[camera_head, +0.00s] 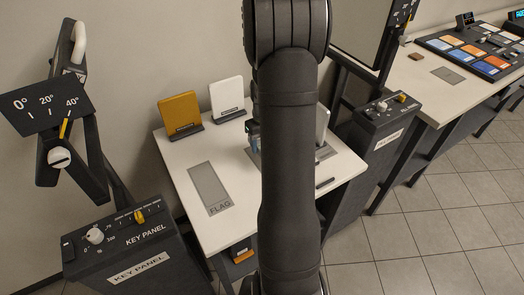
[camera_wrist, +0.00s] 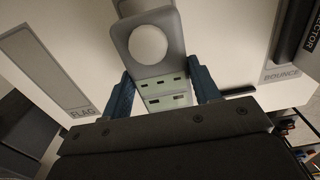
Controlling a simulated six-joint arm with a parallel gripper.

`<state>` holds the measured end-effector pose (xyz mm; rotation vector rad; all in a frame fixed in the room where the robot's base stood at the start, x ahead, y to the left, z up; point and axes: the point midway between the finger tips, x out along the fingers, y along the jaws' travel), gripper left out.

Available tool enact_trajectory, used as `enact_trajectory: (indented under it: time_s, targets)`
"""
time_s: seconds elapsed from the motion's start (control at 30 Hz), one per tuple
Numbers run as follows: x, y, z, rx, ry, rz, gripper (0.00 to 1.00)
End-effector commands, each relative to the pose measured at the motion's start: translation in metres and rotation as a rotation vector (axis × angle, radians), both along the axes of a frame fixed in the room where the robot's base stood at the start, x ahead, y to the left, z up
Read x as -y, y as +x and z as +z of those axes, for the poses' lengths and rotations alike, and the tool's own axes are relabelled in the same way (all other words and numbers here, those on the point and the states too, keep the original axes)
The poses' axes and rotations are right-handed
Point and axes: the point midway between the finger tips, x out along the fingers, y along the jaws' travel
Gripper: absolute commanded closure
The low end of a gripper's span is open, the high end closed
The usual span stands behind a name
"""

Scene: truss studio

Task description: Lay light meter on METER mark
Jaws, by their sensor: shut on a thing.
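The light meter (camera_wrist: 152,48) is a grey body with a round white dome and a pale green face with small dark slots. In the wrist view it sits between the two blue fingers of my gripper (camera_wrist: 163,88), which is shut on it. In the head view my arm hides the meter and most of the gripper; only a bit of blue shows at the arm's left edge, over the white table (camera_head: 178,150). I cannot read a METER label in either view. A plain grey patch (camera_head: 447,75) lies on the right-hand table, its label unreadable.
A grey FLAG mark (camera_head: 209,187) lies empty on the white table. Yellow (camera_head: 180,111) and white (camera_head: 227,97) panels stand at its back. A BOUNCE mark (camera_wrist: 282,73) shows in the wrist view. Key panel (camera_head: 125,243) stands left; a colour-pad console (camera_head: 480,50) is at right.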

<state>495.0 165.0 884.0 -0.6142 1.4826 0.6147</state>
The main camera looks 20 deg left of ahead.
Motion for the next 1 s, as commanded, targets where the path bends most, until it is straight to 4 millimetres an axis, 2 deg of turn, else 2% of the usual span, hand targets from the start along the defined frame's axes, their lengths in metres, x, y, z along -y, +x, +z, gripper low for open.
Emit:
enact_trajectory:
  time_s: [0.17,0.43,0.87,0.9,0.97,1.0]
  targets:
    - [-0.006,0.001,-0.008,-0.001,0.0,-0.001,0.71]
    - [-0.006,0.001,-0.043,-0.002,-0.001,-0.001,0.71]
    - [-0.006,0.001,-0.049,0.0,0.0,-0.001,0.71]
    - [-0.006,0.001,-0.049,0.0,0.0,-0.001,0.36]
    - [-0.006,0.001,-0.049,0.0,0.0,-0.001,0.24]
    - [-0.006,0.001,-0.049,0.0,0.0,-0.001,0.22]
